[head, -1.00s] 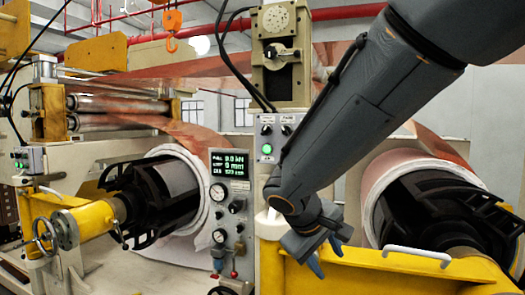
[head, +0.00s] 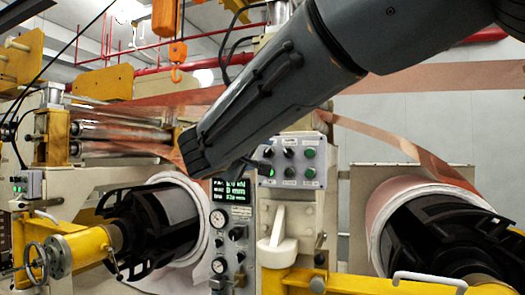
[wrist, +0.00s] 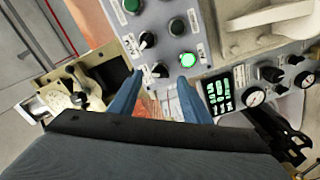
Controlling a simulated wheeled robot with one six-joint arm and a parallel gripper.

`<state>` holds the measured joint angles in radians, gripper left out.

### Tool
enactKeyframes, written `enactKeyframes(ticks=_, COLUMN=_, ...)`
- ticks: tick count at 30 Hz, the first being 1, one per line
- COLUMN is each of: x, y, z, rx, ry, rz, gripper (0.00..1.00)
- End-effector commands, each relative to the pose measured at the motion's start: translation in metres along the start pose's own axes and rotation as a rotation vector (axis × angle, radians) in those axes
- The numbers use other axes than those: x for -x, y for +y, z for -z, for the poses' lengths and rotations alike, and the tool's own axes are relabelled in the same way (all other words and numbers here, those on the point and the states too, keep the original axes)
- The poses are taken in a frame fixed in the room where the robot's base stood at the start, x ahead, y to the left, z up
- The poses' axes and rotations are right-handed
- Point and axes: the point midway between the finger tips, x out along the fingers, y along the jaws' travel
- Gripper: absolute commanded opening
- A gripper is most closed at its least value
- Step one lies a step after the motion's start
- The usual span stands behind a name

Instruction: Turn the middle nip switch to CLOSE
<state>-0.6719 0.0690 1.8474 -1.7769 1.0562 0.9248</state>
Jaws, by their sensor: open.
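The grey control panel (head: 290,165) stands upright behind my forearm. It carries black rotary knobs and green buttons with small white labels. In the wrist view the panel (wrist: 208,38) fills the upper middle, with a knob (wrist: 146,40), a knob (wrist: 160,70), a knob (wrist: 177,27) and a lit green button (wrist: 188,60). The labels are too small to read, so I cannot tell which knob is the middle nip switch or where it points. My gripper (wrist: 158,92) is open, its blue fingers apart and empty at the panel's near edge.
A digital readout with gauges (head: 230,190) is beside the panel. A cream lever (head: 277,240) and yellow frame (head: 345,280) stand below. A cream unit with a knob (wrist: 78,97) lies left of my fingers.

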Motion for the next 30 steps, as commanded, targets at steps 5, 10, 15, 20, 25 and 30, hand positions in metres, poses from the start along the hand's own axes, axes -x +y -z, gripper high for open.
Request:
enactKeyframes(ticks=5, x=-0.019, y=0.001, z=0.000, rx=0.001, ry=-0.001, rz=0.000, gripper=0.44)
enactKeyframes(ticks=10, x=-0.024, y=0.000, z=-0.001, rx=0.000, ry=-0.001, rz=0.000, gripper=0.44)
enactKeyframes(ticks=15, x=-0.024, y=0.000, z=-0.001, rx=0.000, ry=-0.001, rz=0.000, gripper=0.44)
enactKeyframes(ticks=20, x=-0.024, y=0.000, z=0.000, rx=0.001, ry=0.000, rz=0.000, gripper=0.20)
enactKeyframes(ticks=25, x=-0.024, y=0.000, z=0.000, rx=0.001, ry=0.000, rz=0.001, gripper=0.03)
enactKeyframes(ticks=30, x=-0.024, y=-0.001, z=0.000, rx=0.018, ry=0.000, rz=0.001, gripper=0.03)
